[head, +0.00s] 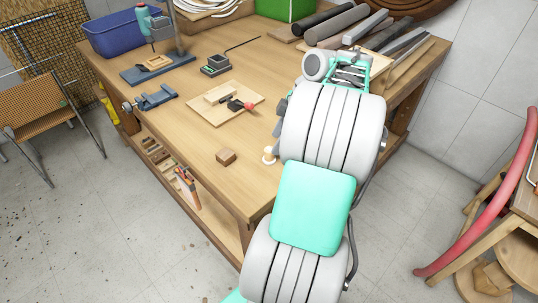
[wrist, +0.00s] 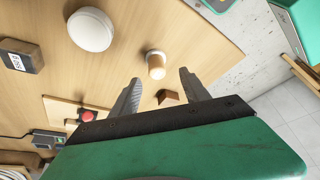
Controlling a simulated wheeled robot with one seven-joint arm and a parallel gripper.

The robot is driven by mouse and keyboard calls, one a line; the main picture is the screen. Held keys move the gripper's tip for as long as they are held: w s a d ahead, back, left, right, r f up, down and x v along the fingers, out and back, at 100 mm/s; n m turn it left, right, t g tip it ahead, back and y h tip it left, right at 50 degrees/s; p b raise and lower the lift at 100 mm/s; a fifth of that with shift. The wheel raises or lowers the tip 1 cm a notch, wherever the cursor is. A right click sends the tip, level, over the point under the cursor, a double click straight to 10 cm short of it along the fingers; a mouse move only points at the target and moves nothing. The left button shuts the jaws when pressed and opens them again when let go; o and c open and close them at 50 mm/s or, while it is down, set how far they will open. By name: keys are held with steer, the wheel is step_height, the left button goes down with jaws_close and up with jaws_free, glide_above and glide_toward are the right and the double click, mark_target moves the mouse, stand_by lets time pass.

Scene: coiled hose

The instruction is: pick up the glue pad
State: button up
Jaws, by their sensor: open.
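I cannot tell for certain which thing is the glue pad. A round white disc (wrist: 91,30) lies on the bench at the upper left of the wrist view and is the most pad-like thing there; I cannot make it out in the head view. My gripper (wrist: 160,76) is open and empty, with its fingers pointing toward the bench. A small wooden cylinder with a white end (wrist: 156,66) shows between and beyond the fingertips. The disc is left of the fingers, apart from them. In the head view my arm hides the fingertips.
A brown block (head: 226,158) sits near the bench's front edge. A board with a red-handled clamp (head: 238,104) lies behind it. A dark labelled block (wrist: 20,56) lies at the wrist view's left. Grey pipes (head: 337,24) lie at the back right. Bare wood surrounds the disc.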

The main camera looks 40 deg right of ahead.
mark_target(270, 149)
steer(key=x, duration=0.6)
steer(key=shift+w+d+f, duration=0.1)
steer(key=shift+w+f, duration=0.05)
steer(key=shift+w, duration=0.2)
steer(key=shift+c, duration=0.4)
jaws_close()
